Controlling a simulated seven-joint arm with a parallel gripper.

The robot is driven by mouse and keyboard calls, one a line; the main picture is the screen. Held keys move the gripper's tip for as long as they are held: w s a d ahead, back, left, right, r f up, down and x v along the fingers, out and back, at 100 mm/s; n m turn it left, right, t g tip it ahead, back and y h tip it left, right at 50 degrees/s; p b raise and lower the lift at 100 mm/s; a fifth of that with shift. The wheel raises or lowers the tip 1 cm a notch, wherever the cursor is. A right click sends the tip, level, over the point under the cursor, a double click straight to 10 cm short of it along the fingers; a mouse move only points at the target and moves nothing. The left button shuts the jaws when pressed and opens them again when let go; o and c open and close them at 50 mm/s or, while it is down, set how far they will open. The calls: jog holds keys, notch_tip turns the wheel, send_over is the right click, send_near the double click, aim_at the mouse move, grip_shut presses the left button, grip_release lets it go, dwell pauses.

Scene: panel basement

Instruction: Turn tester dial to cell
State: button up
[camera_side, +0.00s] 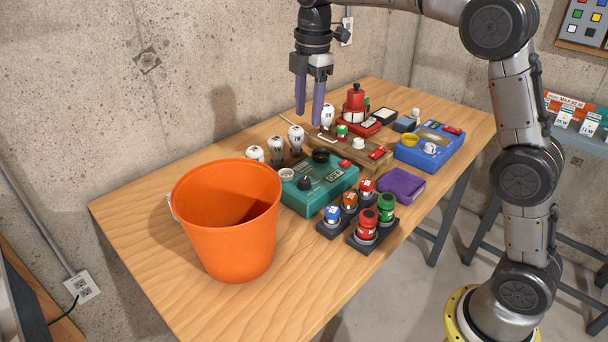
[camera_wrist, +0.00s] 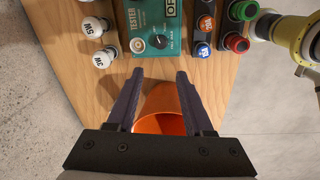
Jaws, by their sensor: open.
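The tester is a green box (camera_side: 325,186) in the middle of the table; in the wrist view its labelled top (camera_wrist: 155,20) is at the upper centre. Its black dial (camera_side: 304,183) is at the near left corner of the top and also shows in the wrist view (camera_wrist: 160,41). I cannot read the dial's setting. A pale round socket (camera_wrist: 138,45) sits beside it. My gripper (camera_side: 309,115) is open and empty, pointing down, well above the table. In the wrist view its fingertips (camera_wrist: 160,73) lie apart, below the dial in the picture, touching nothing.
A tall orange bucket (camera_side: 226,220) stands left of the tester. White bulbs (camera_side: 277,148) stand behind it. A wooden rack (camera_side: 370,162) and blue box (camera_side: 430,150) are to the right.

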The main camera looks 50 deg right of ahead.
send_near(304, 180)
jog(key=shift+g, duration=0.4)
jog(key=f, duration=0.8)
jog(key=shift+w+f, duration=0.3)
jog(key=shift+w, duration=0.05)
jog(key=shift+c, duration=0.2)
grip_shut()
